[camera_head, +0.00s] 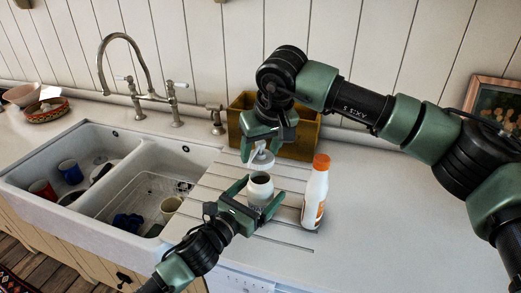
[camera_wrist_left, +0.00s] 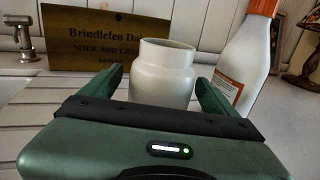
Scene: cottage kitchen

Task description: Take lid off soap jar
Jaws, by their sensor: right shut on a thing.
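The soap jar (camera_head: 260,190) is a white, round, wide-necked jar standing upright on the ribbed drainboard. Its dark open mouth shows in the head view, and in the left wrist view the jar (camera_wrist_left: 162,78) has a bare neck. The pale lid (camera_head: 262,159) is apart from the jar, just above its mouth. My right gripper (camera_head: 268,145) is shut on the lid from above. My left gripper (camera_head: 250,197) is open, with one finger on each side of the jar; whether they touch it is unclear. The lid is out of the left wrist view.
A white bottle with an orange cap (camera_head: 316,192) stands close right of the jar. A wooden box (camera_head: 305,140) is behind. The double sink (camera_head: 150,160) with cups lies left, with a tap (camera_head: 135,75). The counter (camera_head: 390,215) at right is clear.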

